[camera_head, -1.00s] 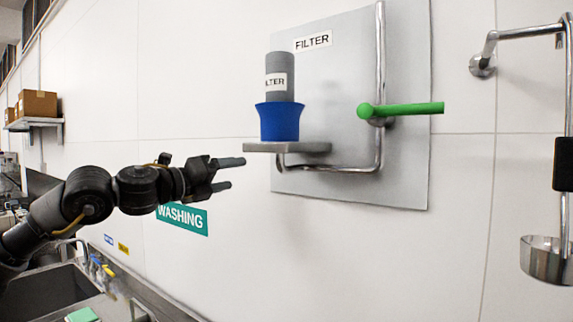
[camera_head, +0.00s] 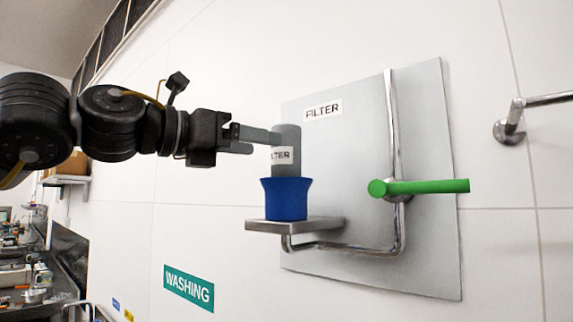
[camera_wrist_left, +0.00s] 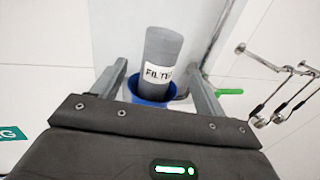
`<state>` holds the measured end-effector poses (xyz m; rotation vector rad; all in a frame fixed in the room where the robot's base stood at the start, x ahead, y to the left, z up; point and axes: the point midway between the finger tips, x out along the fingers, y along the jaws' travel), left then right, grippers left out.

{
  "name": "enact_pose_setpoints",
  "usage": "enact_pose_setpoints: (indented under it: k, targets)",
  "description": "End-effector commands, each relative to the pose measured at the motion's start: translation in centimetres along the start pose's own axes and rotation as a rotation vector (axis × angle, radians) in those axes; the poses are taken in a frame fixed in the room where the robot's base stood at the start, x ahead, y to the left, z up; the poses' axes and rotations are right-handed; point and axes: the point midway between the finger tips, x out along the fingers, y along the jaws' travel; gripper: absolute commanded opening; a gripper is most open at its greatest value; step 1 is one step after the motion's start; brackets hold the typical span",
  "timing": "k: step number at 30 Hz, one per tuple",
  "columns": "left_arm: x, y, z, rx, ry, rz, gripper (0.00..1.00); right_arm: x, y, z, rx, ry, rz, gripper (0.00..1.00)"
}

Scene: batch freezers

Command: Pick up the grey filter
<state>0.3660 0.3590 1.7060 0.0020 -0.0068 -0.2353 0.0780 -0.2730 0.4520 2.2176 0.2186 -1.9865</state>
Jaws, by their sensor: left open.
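The grey filter (camera_head: 287,150) is a grey cylinder with a white label. It stands upright in a blue cup-shaped holder (camera_head: 286,200) on a small metal shelf (camera_head: 297,226) at the wall panel. My left gripper (camera_head: 262,142) is open and level with the upper part of the filter, at its left side in the head view. In the left wrist view the filter (camera_wrist_left: 161,56) shows between the two open fingers, tilted slightly in the picture, with the blue holder (camera_wrist_left: 150,92) behind and below. I cannot tell if a finger touches it. My right gripper is not in view.
A green-handled lever (camera_head: 425,187) on a bent metal pipe (camera_head: 393,130) is right of the filter, before the grey panel (camera_head: 430,240). A metal wall bar (camera_head: 545,101) is farther right. A green WASHING sign (camera_head: 189,287) is below left.

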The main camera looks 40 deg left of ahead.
Motion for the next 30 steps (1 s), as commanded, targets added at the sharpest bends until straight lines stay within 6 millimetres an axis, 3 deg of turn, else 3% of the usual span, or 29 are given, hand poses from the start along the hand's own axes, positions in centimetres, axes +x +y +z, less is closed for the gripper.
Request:
enact_pose_setpoints:
  k: [6, 12, 16, 24, 30]
  targets:
    - [2.8, 0.0, 0.0, -0.002, 0.004, -0.003, 0.73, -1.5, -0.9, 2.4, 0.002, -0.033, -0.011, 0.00]
    - [3.3, -0.1, 0.0, -0.002, 0.002, -0.004, 0.73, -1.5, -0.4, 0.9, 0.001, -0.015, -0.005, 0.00]
    - [4.9, -0.2, 0.2, -0.003, 0.006, -0.007, 0.73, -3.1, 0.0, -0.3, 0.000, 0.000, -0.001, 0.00]
    - [8.1, -0.2, -0.1, -0.003, 0.003, -0.005, 0.73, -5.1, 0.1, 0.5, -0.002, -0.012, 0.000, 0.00]
    - [8.3, -0.2, -0.3, -0.002, 0.000, -0.005, 0.73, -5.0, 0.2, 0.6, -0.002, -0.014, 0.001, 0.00]
